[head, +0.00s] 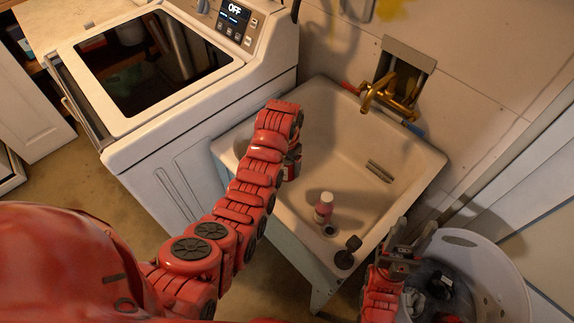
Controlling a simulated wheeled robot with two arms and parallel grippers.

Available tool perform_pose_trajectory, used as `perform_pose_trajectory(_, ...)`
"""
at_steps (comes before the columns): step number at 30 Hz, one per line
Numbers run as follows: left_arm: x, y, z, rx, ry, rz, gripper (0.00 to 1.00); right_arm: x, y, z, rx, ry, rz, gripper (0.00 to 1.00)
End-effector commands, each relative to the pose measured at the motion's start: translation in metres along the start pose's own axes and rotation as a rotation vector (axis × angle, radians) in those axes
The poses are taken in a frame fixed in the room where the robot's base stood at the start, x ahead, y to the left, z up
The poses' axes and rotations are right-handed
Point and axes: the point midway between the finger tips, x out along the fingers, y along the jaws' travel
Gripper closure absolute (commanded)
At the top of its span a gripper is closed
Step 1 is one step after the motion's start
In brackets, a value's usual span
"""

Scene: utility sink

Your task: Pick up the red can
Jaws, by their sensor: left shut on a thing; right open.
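My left arm reaches over the left rim of the sink (415,172). My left gripper (291,158) is mostly hidden behind its own wrist and is shut on a small red thing with a pale band, which looks like the red can (291,172). Only a small part of the can shows, held above the left side of the basin. My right gripper (400,248) is open and empty, to the right of the sink's front corner, beside the laundry basket (508,275).
A pink bottle with a pale cap (323,208) stands in the basin near the drain (329,231). A black object (347,254) is at the sink's front rim. A brass faucet (388,93) is on the wall behind. A white washer (190,130) stands close on the left.

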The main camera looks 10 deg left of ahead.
Motion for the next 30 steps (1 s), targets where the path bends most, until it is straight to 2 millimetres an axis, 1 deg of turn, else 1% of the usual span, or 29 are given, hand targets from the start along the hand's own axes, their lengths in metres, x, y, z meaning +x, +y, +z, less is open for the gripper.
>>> perform_pose_trajectory(1,-0.013,0.000,0.000,0.000,0.000,0.000,0.71,0.013,0.001,-0.002,0.000,0.000,0.000,0.50)
perform_pose_trajectory(30,-0.130,0.000,0.000,0.000,0.000,0.000,0.71,0.128,0.006,-0.022,0.000,0.000,0.000,0.50)
